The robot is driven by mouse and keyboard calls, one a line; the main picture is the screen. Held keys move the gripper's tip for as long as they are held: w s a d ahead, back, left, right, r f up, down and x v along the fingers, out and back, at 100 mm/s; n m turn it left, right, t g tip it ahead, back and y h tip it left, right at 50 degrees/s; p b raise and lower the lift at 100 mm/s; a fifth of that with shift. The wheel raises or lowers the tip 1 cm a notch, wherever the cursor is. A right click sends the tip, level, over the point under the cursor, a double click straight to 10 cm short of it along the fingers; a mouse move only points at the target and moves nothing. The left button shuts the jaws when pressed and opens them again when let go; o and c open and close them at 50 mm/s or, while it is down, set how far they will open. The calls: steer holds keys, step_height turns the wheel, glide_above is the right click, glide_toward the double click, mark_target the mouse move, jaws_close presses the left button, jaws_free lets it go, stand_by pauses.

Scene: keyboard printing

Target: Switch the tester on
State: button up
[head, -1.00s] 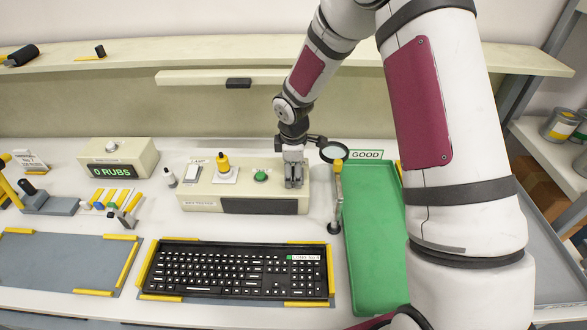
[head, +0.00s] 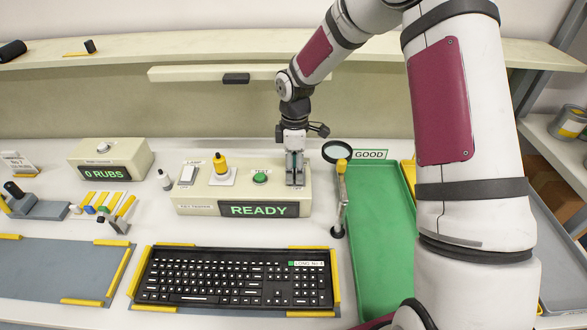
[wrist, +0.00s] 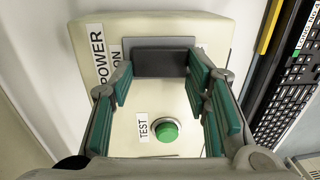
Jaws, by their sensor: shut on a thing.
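The tester (head: 190,208) is a long cream box behind the keyboard; its front display (head: 258,210) is lit and reads READY. My gripper (head: 294,178) points down onto the right end of its top. In the wrist view, my gripper (wrist: 162,78) has its green-padded fingers on both sides of the dark power switch (wrist: 160,62), shut on it. A POWER label and a partly covered ON label lie beside the switch. The green TEST button (head: 260,178) is left of my gripper; it also shows in the wrist view (wrist: 166,130). My fingers hide the switch in the head view.
A black keyboard (head: 236,278) lies in front of the tester. A magnifier (head: 338,152) on a stand is close right of my gripper, before the green GOOD tray (head: 375,230).

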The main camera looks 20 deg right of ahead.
mark_target(295, 171)
steer(key=o, duration=1.2)
steer(key=shift+c, duration=0.2)
step_height(295, 171, up, 12)
steer(key=shift+w+d, duration=0.15)
steer(key=shift+w, duration=0.25)
